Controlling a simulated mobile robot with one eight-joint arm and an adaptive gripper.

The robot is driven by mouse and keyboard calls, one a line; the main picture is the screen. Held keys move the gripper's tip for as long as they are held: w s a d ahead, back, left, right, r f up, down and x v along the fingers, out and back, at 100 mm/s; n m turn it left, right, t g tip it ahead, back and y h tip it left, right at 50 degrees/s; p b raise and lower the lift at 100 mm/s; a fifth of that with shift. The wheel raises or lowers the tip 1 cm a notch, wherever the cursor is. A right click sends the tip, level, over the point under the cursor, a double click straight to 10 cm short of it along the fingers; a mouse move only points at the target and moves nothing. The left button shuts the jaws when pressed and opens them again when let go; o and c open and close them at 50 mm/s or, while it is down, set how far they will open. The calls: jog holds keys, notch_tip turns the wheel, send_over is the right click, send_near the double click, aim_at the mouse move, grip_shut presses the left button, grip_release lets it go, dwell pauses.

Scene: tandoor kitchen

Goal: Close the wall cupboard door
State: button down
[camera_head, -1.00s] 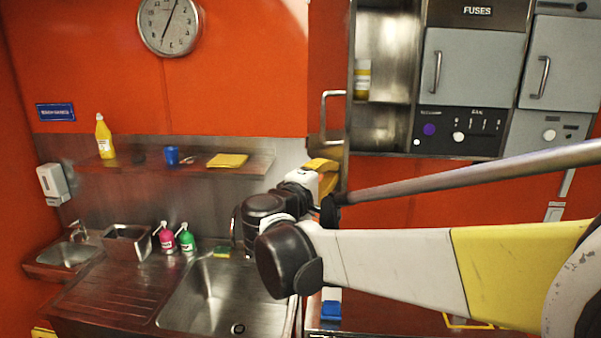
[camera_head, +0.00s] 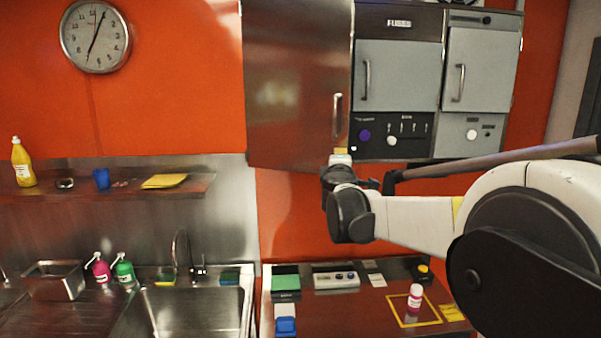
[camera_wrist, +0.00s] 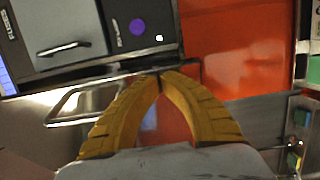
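The wall cupboard door (camera_head: 290,90) is a brushed steel panel in the head view, swung across the cupboard front. Its lower edge hangs a little lower than the grey unit beside it, so it looks slightly ajar; the gap itself is not clear. Its bar handle (camera_head: 337,116) is near its right edge and also shows in the wrist view (camera_wrist: 62,107). My gripper (camera_head: 341,152) is just below the handle at the door's lower right. In the wrist view its yellow fingers (camera_wrist: 160,76) meet at the tips, close to the steel handle, with nothing visible between them.
The grey fuse unit (camera_head: 398,75) adjoins the door on the right. A wall shelf (camera_head: 120,188) is at left, above the sink (camera_head: 185,310). The orange wall below the cupboard is clear.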

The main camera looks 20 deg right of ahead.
jog(key=x, duration=1.2)
jog(key=shift+d+b, duration=0.3)
jog(key=shift+b, duration=0.1)
jog(key=shift+w, duration=0.1)
